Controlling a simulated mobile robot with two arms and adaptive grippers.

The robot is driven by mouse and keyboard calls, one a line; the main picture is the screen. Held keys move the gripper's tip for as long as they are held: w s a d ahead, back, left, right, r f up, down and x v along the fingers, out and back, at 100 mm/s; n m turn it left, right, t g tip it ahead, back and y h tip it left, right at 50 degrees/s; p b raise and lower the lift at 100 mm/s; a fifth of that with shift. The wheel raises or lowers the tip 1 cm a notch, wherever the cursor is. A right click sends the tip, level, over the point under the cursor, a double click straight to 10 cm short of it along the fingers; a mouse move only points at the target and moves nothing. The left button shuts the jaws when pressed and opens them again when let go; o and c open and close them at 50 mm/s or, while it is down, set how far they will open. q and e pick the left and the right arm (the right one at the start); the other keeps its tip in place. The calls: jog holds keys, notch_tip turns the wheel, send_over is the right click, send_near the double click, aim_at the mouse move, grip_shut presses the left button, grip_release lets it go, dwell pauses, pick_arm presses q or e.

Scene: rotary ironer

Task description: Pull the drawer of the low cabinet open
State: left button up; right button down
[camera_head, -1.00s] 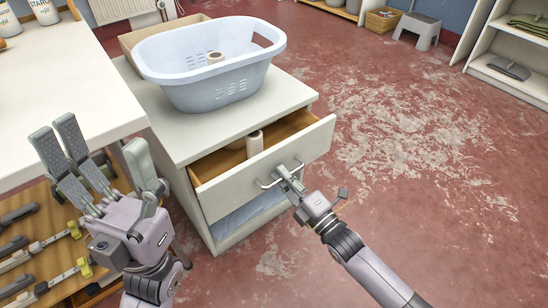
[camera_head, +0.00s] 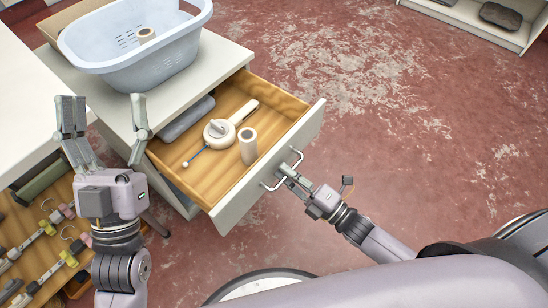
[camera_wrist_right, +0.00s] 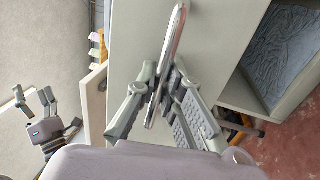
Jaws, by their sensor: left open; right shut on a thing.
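The low cabinet (camera_head: 188,95) stands left of centre in the head view. Its drawer (camera_head: 270,165) is pulled far out, and its wooden inside shows. My right gripper (camera_head: 284,172) is shut on the metal bar handle (camera_head: 298,157) of the drawer front. In the right wrist view the handle (camera_wrist_right: 168,60) passes between the fingers of my right gripper (camera_wrist_right: 160,95). My left gripper (camera_head: 104,125) is open and empty, fingers up, left of the drawer and in front of the white table edge.
In the drawer lie a white cylinder (camera_head: 248,146), a white round device (camera_head: 219,132) and a grey object (camera_head: 187,119). A pale blue basket (camera_head: 130,50) stands on the cabinet. The red floor on the right is clear.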

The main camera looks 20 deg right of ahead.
pick_arm(q)
jog(key=shift+w+d+f+g+y+p, duration=0.1)
jog(key=shift+w+f+g+y+p, duration=0.1)
jog(key=shift+w+f+g, duration=0.65)
jog(key=shift+w+d+f+g+y+p, duration=0.15)
jog(key=shift+w+f+g, duration=0.35)
jog(key=shift+f, duration=0.5)
pick_arm(e)
jog(key=shift+r+v, duration=0.15)
jog(key=shift+v, duration=0.65)
jog(key=shift+r+v, duration=0.15)
jog(key=shift+v, duration=0.65)
pick_arm(q)
jog(key=shift+a, duration=0.1)
pick_arm(e)
jog(key=c, duration=2)
grip_release()
jog(key=shift+o, duration=0.2)
jog(key=v, duration=1.2)
